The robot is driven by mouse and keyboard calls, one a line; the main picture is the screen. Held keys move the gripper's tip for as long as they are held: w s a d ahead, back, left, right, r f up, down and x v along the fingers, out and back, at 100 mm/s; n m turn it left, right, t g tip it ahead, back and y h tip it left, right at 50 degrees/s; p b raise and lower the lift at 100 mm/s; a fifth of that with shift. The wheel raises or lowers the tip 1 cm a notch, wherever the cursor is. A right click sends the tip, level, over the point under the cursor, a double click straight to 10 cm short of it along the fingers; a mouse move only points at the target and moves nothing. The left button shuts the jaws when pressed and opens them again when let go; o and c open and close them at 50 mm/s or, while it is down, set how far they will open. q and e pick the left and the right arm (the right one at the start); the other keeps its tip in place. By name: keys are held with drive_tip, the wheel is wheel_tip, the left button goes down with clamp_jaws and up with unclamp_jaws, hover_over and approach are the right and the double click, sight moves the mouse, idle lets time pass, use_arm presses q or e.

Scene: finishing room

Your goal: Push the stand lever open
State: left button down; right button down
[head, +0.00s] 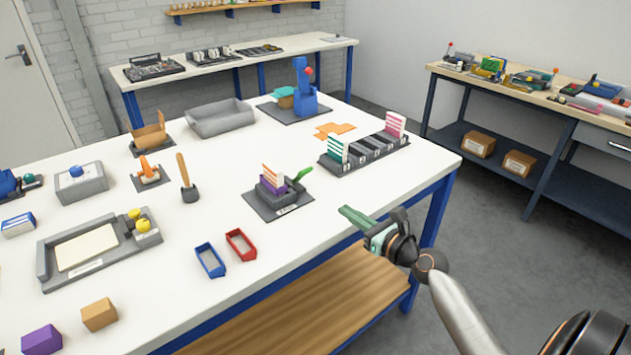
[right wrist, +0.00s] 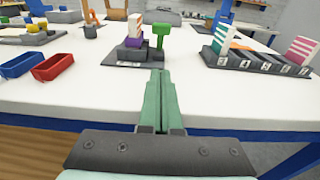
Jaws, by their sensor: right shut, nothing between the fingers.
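The stand (head: 277,205) is a dark grey base on the white table with a purple block and an orange-and-white striped piece on it. Its green lever (head: 298,176) sticks up at the right side of the block, tilted to the right. In the right wrist view the lever (right wrist: 161,30) stands upright with a broad top, straight beyond the fingertips. My right gripper (head: 345,211) has green fingers, shut and empty, near the table's front edge. It is apart from the lever, to its right and nearer me. In the right wrist view the fingers (right wrist: 159,75) point towards the lever. My left gripper is not in view.
A blue bin (head: 210,260) and a red bin (head: 240,244) lie left of the gripper. A slotted rack (head: 365,155) with striped cards stands behind and to the right. The table top between fingertips and stand is clear.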

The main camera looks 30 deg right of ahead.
drive_tip(key=b, duration=0.1)
approach(306, 174)
drive_tip(key=w+f, duration=0.3)
drive_tip(key=shift+f, duration=0.15)
drive_tip(key=shift+w+a+r+p, duration=0.15)
drive_tip(key=shift+w+r+p, duration=0.35)
drive_tip(key=shift+w+r, duration=0.8)
drive_tip(key=shift+w, duration=0.15)
drive_tip(key=shift+w+r, duration=0.1)
drive_tip(key=shift+w, duration=0.05)
